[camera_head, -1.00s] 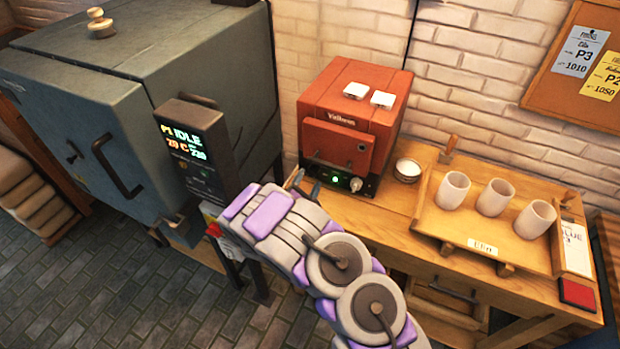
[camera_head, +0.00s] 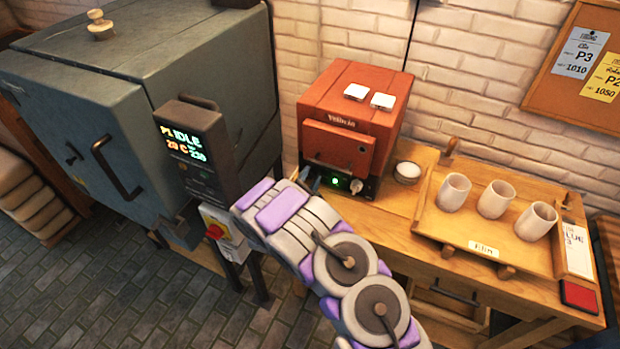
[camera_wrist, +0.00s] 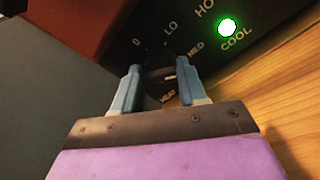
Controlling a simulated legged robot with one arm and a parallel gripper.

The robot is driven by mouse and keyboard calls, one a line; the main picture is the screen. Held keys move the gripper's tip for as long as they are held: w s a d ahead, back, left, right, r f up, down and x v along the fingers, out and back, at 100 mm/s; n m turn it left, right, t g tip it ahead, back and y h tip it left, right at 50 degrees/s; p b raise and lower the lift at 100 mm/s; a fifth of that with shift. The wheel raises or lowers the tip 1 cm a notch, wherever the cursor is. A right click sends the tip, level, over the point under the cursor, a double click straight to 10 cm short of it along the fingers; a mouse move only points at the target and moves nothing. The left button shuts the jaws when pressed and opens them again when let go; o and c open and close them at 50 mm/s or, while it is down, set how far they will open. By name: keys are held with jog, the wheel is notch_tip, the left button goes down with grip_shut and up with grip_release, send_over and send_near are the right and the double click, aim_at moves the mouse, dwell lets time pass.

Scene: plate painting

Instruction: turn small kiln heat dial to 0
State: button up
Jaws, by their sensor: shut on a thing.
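The small red kiln (camera_head: 385,125) stands on the wooden bench, with a dark control panel along its lower front. In the wrist view its dark heat dial (camera_wrist: 160,75) sits between my two blue-grey fingers, with marks 0, LO and MED around it. A small light mark on the dial faces right, toward the lower side of MED; its exact setting is hard to read. My gripper (camera_wrist: 153,84) is shut on the dial. In the head view my gripper (camera_head: 312,181) is at the panel's left end, and the dial is hidden there.
A green light (camera_wrist: 228,27) glows beside the word COOL. A pale knob (camera_head: 356,186) is on the panel's right end. The large grey kiln (camera_head: 60,110) is at left.

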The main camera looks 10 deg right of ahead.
jog(key=shift+f, duration=0.1)
jog(key=shift+c, duration=1.2)
jog(key=n+b, duration=0.1)
jog(key=n, duration=0.4)
jog(key=shift+d+g+b, duration=0.1)
jog(key=shift+g+b, duration=0.2)
jog(key=shift+b, duration=0.1)
jog(key=n+b, duration=0.1)
jog(key=n, duration=0.1)
jog(key=shift+n, duration=0.4)
jog(key=n, duration=0.3)
jog(key=shift+g, duration=0.4)
jog(key=n, duration=0.6)
jog(key=shift+a+r+g+h, duration=0.2)
jog(key=shift+r+g+h, duration=0.1)
jog(key=shift+h, duration=0.1)
jog(key=n, duration=0.3)
jog(key=shift+f+h, duration=0.1)
jog(key=shift+h, duration=0.2)
jog(key=shift+w+a+n+p, duration=0.1)
jog(key=shift+n+p, duration=0.25)
jog(key=shift+n, duration=0.85)
